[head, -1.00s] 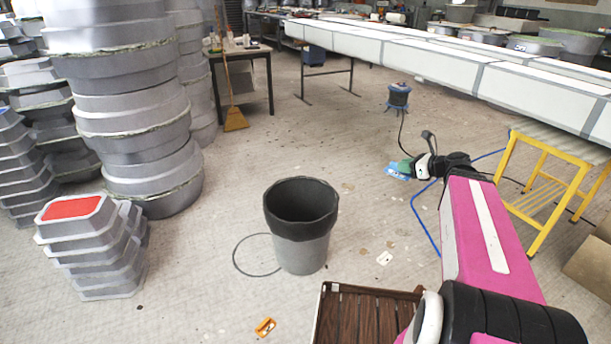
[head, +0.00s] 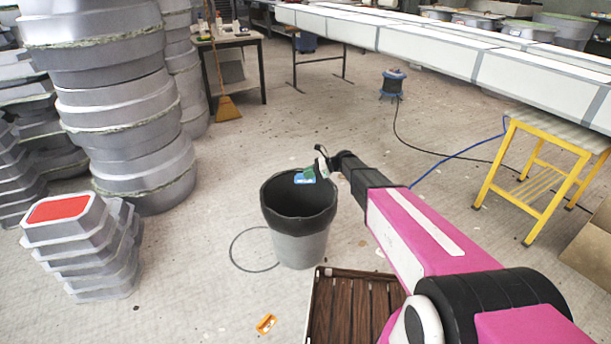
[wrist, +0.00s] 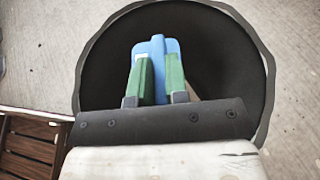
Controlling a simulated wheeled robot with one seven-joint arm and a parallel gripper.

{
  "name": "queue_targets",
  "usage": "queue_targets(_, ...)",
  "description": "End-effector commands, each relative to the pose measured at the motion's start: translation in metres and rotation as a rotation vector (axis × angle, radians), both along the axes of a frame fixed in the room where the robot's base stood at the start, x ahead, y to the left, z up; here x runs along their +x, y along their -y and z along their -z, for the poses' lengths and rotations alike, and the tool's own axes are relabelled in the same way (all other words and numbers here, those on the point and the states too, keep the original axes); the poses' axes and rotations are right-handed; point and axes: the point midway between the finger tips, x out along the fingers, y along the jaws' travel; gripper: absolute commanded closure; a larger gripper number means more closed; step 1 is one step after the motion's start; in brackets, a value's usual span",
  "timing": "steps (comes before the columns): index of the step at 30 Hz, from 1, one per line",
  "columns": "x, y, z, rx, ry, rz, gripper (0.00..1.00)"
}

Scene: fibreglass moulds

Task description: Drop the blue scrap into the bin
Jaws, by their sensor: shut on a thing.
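The bin (head: 300,247) is a grey bucket with a black liner folded over its rim, standing on the floor in the middle of the head view. My gripper (head: 312,174) is over the bin's opening. In the wrist view my gripper (wrist: 161,80) has its green fingers shut on the blue scrap (wrist: 158,47). The bin's dark inside (wrist: 105,60) lies all around the scrap in that view. The blue scrap also shows in the head view (head: 304,178), against the bin's mouth. How high it is above the rim is hard to tell.
A brown slatted wooden piece (head: 350,310) stands close in front of the bin, under my arm. Stacked grey moulds (head: 85,245) stand to the left. A yellow stand (head: 540,175) is at the right. An orange item (head: 266,324) lies on the open floor.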

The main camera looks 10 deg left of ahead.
Motion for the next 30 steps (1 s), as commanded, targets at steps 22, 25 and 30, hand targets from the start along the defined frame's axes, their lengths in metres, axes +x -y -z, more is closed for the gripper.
queue_targets(22, 0.002, -0.013, 0.06, 0.003, -0.001, -0.026, 1.0)
queue_targets(25, 0.002, -0.013, 0.067, 0.003, -0.001, -0.026, 1.0)
queue_targets(30, 0.001, -0.013, 0.07, 0.003, -0.001, -0.026, 1.0)
